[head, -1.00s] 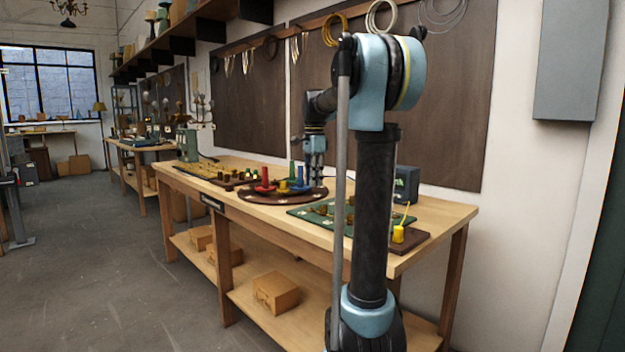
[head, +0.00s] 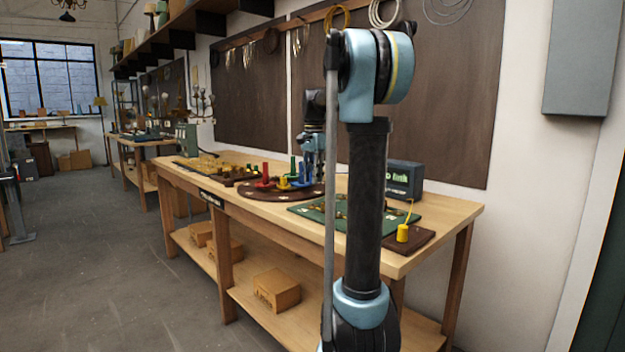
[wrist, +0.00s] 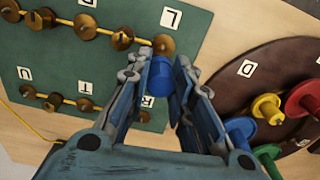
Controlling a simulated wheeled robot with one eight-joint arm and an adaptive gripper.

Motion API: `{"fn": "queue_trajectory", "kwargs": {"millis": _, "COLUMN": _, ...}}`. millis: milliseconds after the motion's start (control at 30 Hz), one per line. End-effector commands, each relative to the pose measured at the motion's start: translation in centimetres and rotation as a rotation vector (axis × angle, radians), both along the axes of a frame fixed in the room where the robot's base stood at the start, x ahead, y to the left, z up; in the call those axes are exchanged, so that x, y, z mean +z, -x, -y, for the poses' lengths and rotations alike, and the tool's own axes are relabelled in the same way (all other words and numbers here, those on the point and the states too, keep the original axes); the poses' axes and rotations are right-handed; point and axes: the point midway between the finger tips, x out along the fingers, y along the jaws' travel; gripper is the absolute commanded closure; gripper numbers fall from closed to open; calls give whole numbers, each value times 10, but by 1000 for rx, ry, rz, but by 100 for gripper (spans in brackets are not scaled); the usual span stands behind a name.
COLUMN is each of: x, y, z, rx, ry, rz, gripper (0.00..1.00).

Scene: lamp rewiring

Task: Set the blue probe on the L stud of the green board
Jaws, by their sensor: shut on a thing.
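My gripper (wrist: 160,64) is shut on a blue probe (wrist: 160,78), held between the two fingers in the wrist view. The probe's far end is close to a brass stud (wrist: 164,45) beside the L label (wrist: 171,18) on the green board (wrist: 60,60). I cannot tell whether it touches the stud. In the head view the gripper (head: 312,150) is over the bench, partly behind my arm; the green board (head: 310,208) is also partly hidden by the arm.
A round dark board (wrist: 215,85) with yellow, red, blue and green pieces lies right of the gripper in the wrist view. A yellow cable (wrist: 30,128) runs along the green board. A dark box (head: 404,180) stands at the bench's back.

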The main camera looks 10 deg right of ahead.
Motion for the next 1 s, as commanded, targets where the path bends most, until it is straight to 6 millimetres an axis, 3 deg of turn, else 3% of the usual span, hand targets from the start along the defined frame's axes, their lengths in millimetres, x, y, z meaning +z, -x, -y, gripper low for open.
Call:
{"fn": "queue_trajectory", "kwargs": {"millis": 300, "x": -10, "y": -8, "z": -1, "rx": 207, "ry": -1, "rz": 1, "gripper": 100}}
{"fn": "queue_trajectory", "kwargs": {"millis": 1000, "x": -67, "y": -9, "z": -1, "rx": 209, "ry": -1, "rz": 1, "gripper": 100}}
